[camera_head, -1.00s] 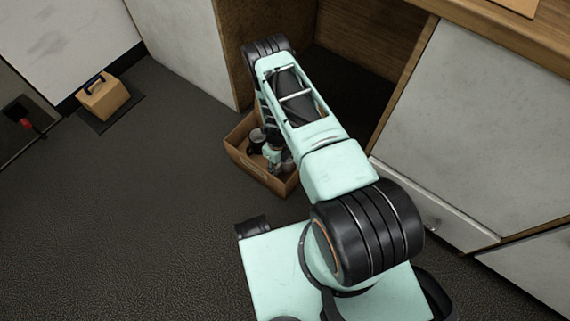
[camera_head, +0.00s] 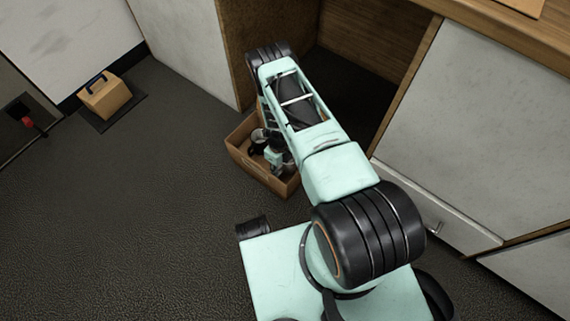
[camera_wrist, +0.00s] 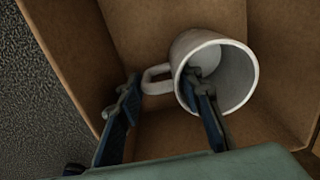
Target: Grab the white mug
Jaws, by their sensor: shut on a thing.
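The white mug (camera_wrist: 243,80) lies tilted in a brown cardboard box (camera_wrist: 167,138), its opening facing the wrist camera and its handle pointing left. My gripper (camera_wrist: 163,96) is shut on the mug. One blue-padded finger reaches inside the mug's opening. The other finger is outside, by the end of the handle, so the mug's wall and handle are between them. In the camera_head view, the box (camera_head: 257,176) stands on the floor and my gripper (camera_head: 272,155) is down inside it.
A wooden cabinet side (camera_head: 262,30) and an open dark recess are close behind the box. White cabinet doors (camera_head: 480,110) stand to the right. A tan box with a dark handle (camera_head: 101,96) is at the far left. The dark floor (camera_head: 130,220) at left is clear.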

